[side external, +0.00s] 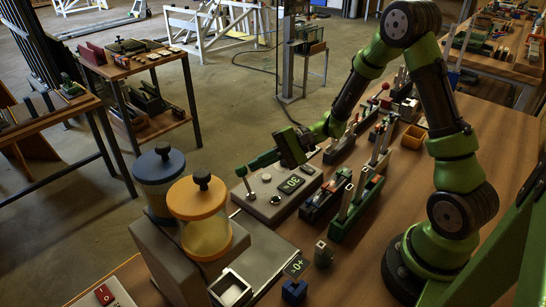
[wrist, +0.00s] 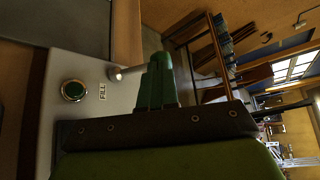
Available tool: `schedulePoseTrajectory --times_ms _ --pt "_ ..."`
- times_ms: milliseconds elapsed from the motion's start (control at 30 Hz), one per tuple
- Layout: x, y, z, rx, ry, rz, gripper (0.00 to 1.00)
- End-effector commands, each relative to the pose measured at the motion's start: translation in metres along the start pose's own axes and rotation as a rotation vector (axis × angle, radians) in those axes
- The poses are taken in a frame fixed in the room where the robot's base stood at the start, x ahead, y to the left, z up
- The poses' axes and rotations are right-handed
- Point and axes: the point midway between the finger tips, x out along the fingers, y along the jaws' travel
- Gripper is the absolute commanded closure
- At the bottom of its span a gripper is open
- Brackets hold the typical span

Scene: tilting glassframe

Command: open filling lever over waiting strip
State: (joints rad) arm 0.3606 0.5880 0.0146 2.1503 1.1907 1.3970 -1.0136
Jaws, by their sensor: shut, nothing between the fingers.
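A grey control box (side external: 268,205) carries a short metal lever (side external: 248,187) at its left end, standing up. I cannot make out which thing is the waiting strip.
A blue-lidded jar (side external: 160,172) and a yellow-lidded jar (side external: 201,215) stand on a grey stand at the front left. A small open tray (side external: 230,288) lies below them. A small display (side external: 297,266) stands nearby. Green and dark racks (side external: 356,207) crowd the bench right of the box.

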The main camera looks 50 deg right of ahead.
Motion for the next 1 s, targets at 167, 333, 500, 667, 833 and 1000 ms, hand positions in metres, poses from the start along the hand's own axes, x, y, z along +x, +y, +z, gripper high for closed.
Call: schedulePoseTrajectory --times_ms 167,333,500,667,833,1000 --pt "-0.003 0.003 0.004 0.000 0.000 0.000 1.00" --pt "-0.015 0.002 0.003 0.000 0.003 -0.002 1.00" --pt "-0.048 -0.002 0.002 -0.001 0.007 -0.003 1.00" --pt "-0.086 -0.006 0.002 -0.001 0.006 -0.004 1.00" --pt "-0.119 -0.008 0.002 0.000 0.005 -0.002 1.00" --pt "-0.137 -0.010 0.002 0.000 0.002 -0.001 1.00"
